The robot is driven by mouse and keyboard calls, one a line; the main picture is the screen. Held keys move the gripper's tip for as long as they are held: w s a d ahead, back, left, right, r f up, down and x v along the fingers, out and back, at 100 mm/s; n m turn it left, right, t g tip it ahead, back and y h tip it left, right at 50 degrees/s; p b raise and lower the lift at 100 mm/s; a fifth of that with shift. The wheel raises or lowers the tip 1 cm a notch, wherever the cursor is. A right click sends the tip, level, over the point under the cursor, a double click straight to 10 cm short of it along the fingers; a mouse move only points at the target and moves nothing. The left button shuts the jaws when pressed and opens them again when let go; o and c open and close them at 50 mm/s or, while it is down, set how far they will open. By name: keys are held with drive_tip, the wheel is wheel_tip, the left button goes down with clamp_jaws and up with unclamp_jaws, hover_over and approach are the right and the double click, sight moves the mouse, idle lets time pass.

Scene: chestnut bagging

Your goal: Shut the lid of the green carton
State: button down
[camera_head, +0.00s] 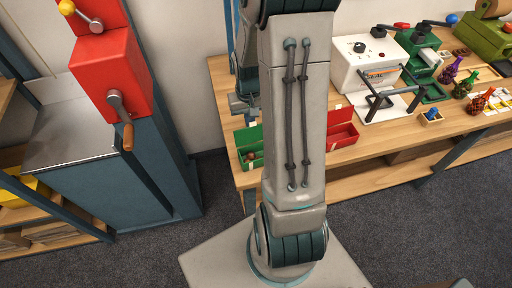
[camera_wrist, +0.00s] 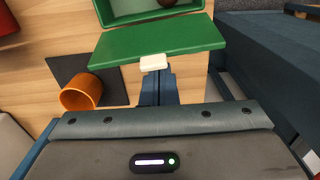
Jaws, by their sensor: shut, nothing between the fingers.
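The green carton (camera_head: 258,161) stands on the wooden bench, partly hidden behind my arm in the head view. In the wrist view the carton (camera_wrist: 104,14) is at the top edge, its inside showing with a brown chestnut (camera_wrist: 168,2) in it. Its green lid (camera_wrist: 160,42) is open, folded out from the carton toward my gripper. A cream tab (camera_wrist: 153,63) sits at the lid's near edge. My gripper (camera_wrist: 158,82) is shut and empty, its fingertips right by the tab; I cannot tell whether they touch it.
An orange cup (camera_wrist: 82,93) lies on a dark mat (camera_wrist: 112,82) left of the fingers. A red carton (camera_head: 342,135) is right of my arm, with a white machine (camera_head: 365,70) beyond. A red cranked machine (camera_head: 110,75) stands left, across a gap.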

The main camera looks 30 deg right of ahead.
drive_tip(key=shift+s, duration=0.15)
idle(0.3)
drive_tip(key=shift+s+a, duration=0.2)
drive_tip(key=shift+s, duration=0.8)
drive_tip(key=shift+s+a, duration=0.15)
drive_tip(key=shift+s, duration=0.85)
wheel_tip(320, 180, up, 7)
drive_tip(key=p, duration=0.5)
drive_tip(key=s+a+r+n+t, duration=0.1)
drive_tip(key=s+a+r, duration=0.3)
drive_tip(key=r, duration=0.4)
drive_tip(key=s+a+r+n+t, duration=0.2)
drive_tip(key=s+a+r, duration=0.2)
drive_tip(key=a+r, duration=0.3)
wheel_tip(320, 180, up, 2)
drive_tip(key=shift+s+r+t, duration=0.1)
drive_tip(key=shift+s+t, duration=0.1)
drive_tip(key=shift+t, duration=0.2)
drive_tip(key=shift+a, duration=0.1)
